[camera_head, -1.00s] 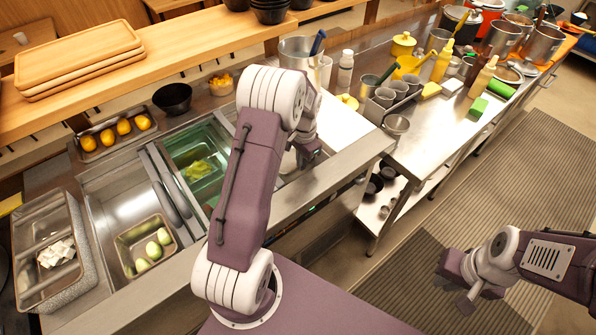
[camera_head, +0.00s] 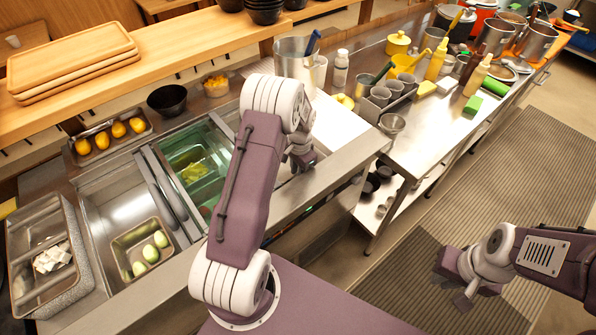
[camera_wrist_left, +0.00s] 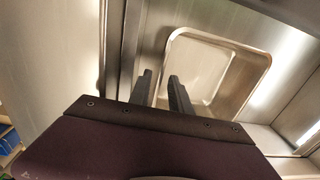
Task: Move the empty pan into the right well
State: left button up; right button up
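The empty metal pan (camera_wrist_left: 235,58) shows in the left wrist view, with a rounded rim and a bare bottom. My left gripper (camera_wrist_left: 160,80) is open, its two dark fingers apart on either side of the pan's left rim. In the head view my left gripper (camera_head: 301,163) is low over the right part of the steel counter; my arm hides the pan and most of the right well there. My right gripper (camera_head: 451,290) is open and empty, out over the floor mat.
The left well (camera_head: 112,205) holds a small pan of pale green pieces (camera_head: 147,250). A clear green-tinted bin (camera_head: 213,150) with yellow-green food stands beside it. A grey divided container (camera_head: 75,292) is at far left. A steel pot (camera_head: 290,50) stands behind my left gripper.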

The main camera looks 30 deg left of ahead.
pick_arm(q)
notch_tip(320, 180, up, 12)
jog(key=s+d+n, duration=0.1)
jog(key=s+d, duration=0.2)
jog(key=s+d+n, duration=0.1)
jog(key=s+d, duration=0.2)
jog(key=s, duration=0.1)
jog(key=shift+s+d+r, duration=0.1)
jog(key=shift+d+r, duration=0.1)
jog(key=s+d+n, duration=0.1)
jog(key=s+d, duration=0.1)
jog(key=s, duration=0.3)
jog(key=s+d+f+n+t, duration=0.1)
jog(key=s+d+n, duration=0.1)
jog(key=s, duration=0.4)
jog(key=shift+s+d+f+h, duration=0.15)
jog(key=shift+d+f+h, duration=0.15)
jog(key=shift+h, duration=0.1)
